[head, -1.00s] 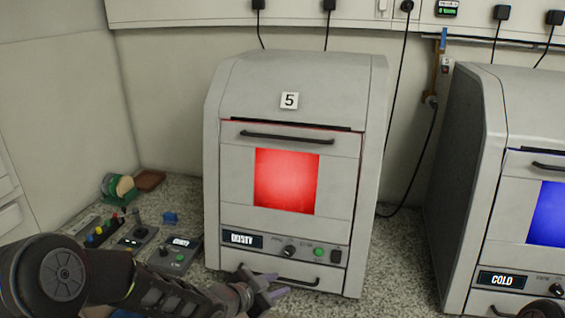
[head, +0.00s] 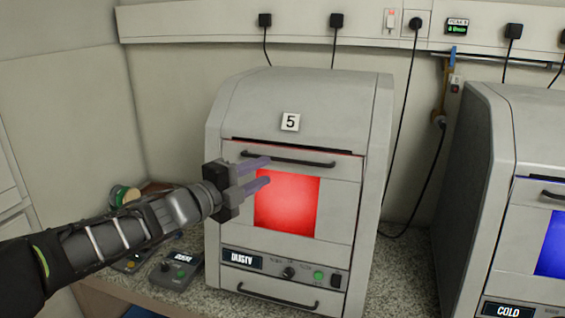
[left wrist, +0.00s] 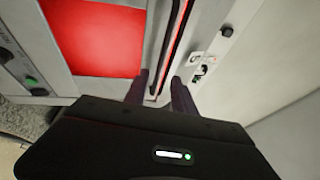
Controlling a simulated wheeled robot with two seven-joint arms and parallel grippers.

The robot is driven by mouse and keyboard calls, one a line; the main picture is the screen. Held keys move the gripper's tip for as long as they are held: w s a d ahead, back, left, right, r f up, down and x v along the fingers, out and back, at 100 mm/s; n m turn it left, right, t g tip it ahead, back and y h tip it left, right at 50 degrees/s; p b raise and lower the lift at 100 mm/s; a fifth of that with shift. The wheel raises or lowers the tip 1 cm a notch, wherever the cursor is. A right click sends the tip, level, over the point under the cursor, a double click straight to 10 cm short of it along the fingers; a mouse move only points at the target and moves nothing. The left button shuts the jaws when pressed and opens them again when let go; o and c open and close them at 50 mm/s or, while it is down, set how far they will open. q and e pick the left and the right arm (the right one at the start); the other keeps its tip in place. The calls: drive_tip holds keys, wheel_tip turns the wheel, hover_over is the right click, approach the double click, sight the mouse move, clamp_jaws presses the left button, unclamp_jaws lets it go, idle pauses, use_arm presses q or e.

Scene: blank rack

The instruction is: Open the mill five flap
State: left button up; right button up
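Mill five (head: 290,90) is a grey cabinet with a "5" label, standing on the counter in the middle of the head view. Its front flap (head: 335,187) is closed, with a glowing red window (head: 290,208) and a dark bar handle (head: 300,162) near the top. My left gripper (head: 263,172) is open in front of the flap, its fingers pointing right near the handle's left end. In the left wrist view the fingers (left wrist: 160,90) are spread and empty, and the red window (left wrist: 100,40) shows at left. I cannot tell whether they touch the handle. My right gripper is out of view.
A second grey machine (head: 470,170) with a blue window and a "COLD" display stands at right. Small control boxes (head: 178,270) and discs (head: 122,195) lie on the counter at left, under my left arm. Cables hang from the wall rail (head: 230,22).

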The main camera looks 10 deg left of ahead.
sight(285, 161)
use_arm(q)
drive_tip(key=p+x, duration=0.1)
drive_tip(key=x, duration=0.6)
drive_tip(key=shift+w+d+f, duration=0.1)
drive_tip(key=shift+w, duration=0.15)
clamp_jaws()
idle(1.1)
